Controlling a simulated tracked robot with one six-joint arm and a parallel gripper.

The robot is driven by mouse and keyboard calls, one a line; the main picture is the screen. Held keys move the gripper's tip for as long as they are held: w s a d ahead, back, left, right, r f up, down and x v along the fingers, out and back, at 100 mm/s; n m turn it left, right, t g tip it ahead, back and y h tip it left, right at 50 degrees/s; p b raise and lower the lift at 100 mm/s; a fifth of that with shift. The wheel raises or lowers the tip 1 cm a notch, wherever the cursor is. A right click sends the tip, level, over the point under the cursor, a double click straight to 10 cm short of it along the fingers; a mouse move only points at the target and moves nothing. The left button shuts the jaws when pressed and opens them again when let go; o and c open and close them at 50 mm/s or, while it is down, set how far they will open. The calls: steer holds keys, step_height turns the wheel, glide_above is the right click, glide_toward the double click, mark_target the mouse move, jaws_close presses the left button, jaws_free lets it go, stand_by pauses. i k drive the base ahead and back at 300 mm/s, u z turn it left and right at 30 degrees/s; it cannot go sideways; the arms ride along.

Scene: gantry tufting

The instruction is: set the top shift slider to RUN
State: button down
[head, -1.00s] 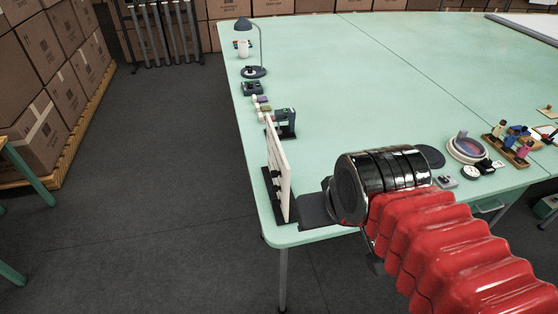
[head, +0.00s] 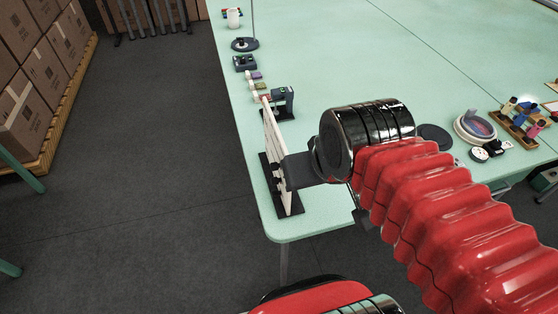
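An upright white panel (head: 271,138) stands in a black foot (head: 288,203) at the table's near left corner. I see it almost edge-on, so its face, the top shift slider and the RUN mark cannot be made out. My gripper (head: 289,171) is the dark block at the end of my black wrist, at the panel's right side about halfway up. It overlaps the panel's edge in the picture; I cannot tell whether it touches. Its fingertips are not distinct, so its opening cannot be read.
Behind the panel are a dark device (head: 283,100), small spools (head: 257,84) and a lamp base (head: 245,44) along the left edge. To the right are a black disc (head: 435,137), a round dish (head: 475,127) and a wooden rack (head: 514,128). The mid-table is clear.

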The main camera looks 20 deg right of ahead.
mark_target(274, 166)
steer(key=k, duration=1.35)
steer(key=u, duration=0.3)
steer(key=i, duration=0.95)
steer(key=u, duration=0.9)
steer(key=i, duration=0.7)
steer(key=u, duration=0.3)
